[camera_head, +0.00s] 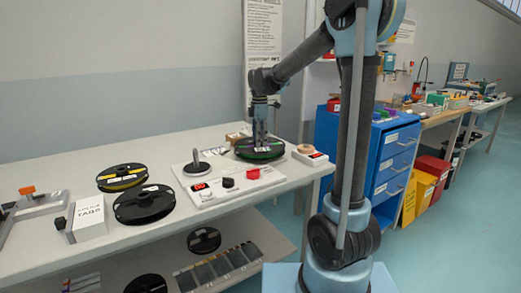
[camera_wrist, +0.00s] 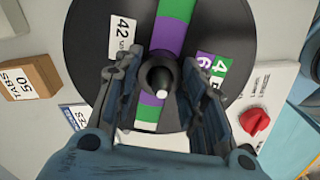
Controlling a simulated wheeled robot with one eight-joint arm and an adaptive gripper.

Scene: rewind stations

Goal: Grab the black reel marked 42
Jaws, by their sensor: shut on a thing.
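The black reel marked 42 (camera_wrist: 85,30) fills the upper middle of the wrist view, with a white "42" label and a green, purple and white band across it. In the head view the same reel (camera_head: 271,154) lies flat at the right part of the white table. My gripper (camera_wrist: 160,78) reaches down over the reel's middle, one finger on each side of the dark hub with its pale tip. It is shut on the reel at the hub. In the head view my gripper (camera_head: 261,142) points straight down; the fingertip contact is too small to see there.
A white station with a bare spindle (camera_head: 196,166), red knob (camera_head: 253,174) and black knob stands left of the reel. A black reel (camera_head: 144,204) and a yellow-banded reel (camera_head: 122,177) lie further left. A TABS box (camera_wrist: 34,76) is close by. A blue cabinet (camera_head: 392,158) stands right.

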